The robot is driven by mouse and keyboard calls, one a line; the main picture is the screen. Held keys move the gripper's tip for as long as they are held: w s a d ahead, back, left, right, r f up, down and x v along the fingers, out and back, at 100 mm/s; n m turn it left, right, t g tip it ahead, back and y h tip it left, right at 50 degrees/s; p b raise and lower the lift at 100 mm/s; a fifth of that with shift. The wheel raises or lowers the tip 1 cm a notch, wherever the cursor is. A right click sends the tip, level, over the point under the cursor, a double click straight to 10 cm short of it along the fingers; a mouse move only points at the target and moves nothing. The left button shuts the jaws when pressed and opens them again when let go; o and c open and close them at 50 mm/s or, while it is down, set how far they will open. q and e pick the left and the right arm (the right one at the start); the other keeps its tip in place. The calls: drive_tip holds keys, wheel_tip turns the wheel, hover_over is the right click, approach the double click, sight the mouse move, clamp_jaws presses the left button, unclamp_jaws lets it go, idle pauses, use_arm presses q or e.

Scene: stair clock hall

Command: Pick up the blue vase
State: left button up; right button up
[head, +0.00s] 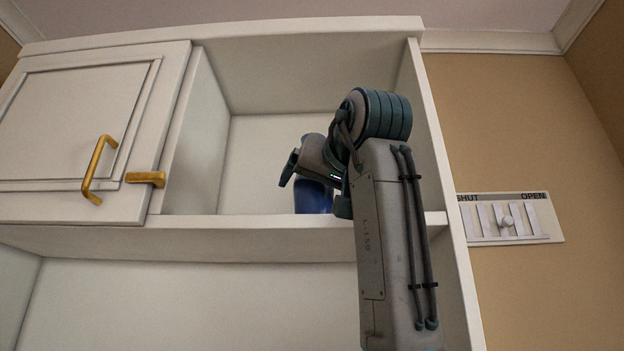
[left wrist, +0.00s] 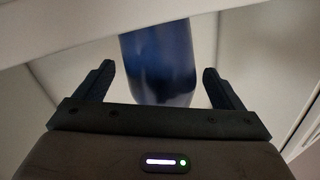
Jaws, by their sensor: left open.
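The blue vase (head: 312,198) stands on the shelf of the open cabinet compartment in the head view. My left gripper (head: 291,168) reaches into that compartment and hides the upper part of the vase. In the left wrist view the vase (left wrist: 158,65) shows between the two fingers of my left gripper (left wrist: 158,84), with a gap on each side. The fingers are open and do not touch it. My right gripper is in neither view.
The compartment's shelf edge (head: 260,224) runs below the vase, and its right side wall (head: 430,140) is close to my arm. A SHUT/OPEN panel (head: 510,218) is on the right wall.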

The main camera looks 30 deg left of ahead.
use_arm(q)
drive_tip(key=shift+w+a+r+p, duration=0.4)
drive_tip(key=shift+w+a+p, duration=0.2)
drive_tip(key=shift+a+p, duration=0.15)
drive_tip(key=shift+w+a, duration=0.15)
drive_tip(key=shift+a, duration=0.1)
drive_tip(key=shift+w+a+f, duration=0.15)
drive_tip(key=shift+a+f, duration=0.05)
drive_tip(key=shift+a, duration=0.05)
drive_tip(key=shift+c, duration=0.4)
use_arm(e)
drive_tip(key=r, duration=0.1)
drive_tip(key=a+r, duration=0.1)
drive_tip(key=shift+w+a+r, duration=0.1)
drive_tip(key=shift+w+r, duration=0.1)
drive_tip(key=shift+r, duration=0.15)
use_arm(q)
drive_tip(key=shift+d, duration=0.1)
drive_tip(key=c, duration=1.1)
drive_tip(key=shift+c, duration=0.5)
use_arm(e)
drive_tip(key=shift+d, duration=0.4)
